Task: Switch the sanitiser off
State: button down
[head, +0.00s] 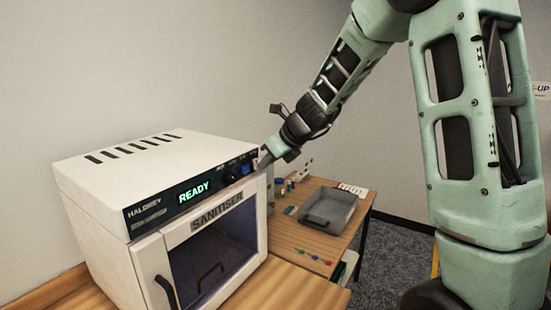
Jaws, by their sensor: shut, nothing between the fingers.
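The sanitiser (85,188) is a white box with a dark front panel. Its lit display (194,194) reads READY in green. A dark knob (232,176) sits on the right part of the panel, with small blue lit marks near it. The glass door (211,257) is shut, with a dark handle (166,293) at its left. My gripper (265,163) is shut and empty at the panel's right end, close to the knob. I cannot tell whether its tips touch the panel. The knob's exact setting is too small to read.
The sanitiser stands on a wooden worktop (300,291). A lower wooden table to the right holds a grey tray (328,208), small bottles and coloured bits. A wall lies close behind. Carpeted floor (392,258) shows at the right.

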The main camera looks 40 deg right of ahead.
jog(key=shift+w+f, duration=0.1)
dwell(0.3)
jog(key=shift+w+a+r+t+b, duration=0.1)
jog(key=shift+r+t+b, duration=0.15)
jog(key=shift+r, duration=0.25)
jog(key=shift+w+a+r+t+b, duration=0.15)
jog(key=shift+r+b, duration=0.1)
jog(key=shift+r, duration=0.2)
jog(key=shift+d, duration=0.1)
jog(key=shift+s, duration=0.1)
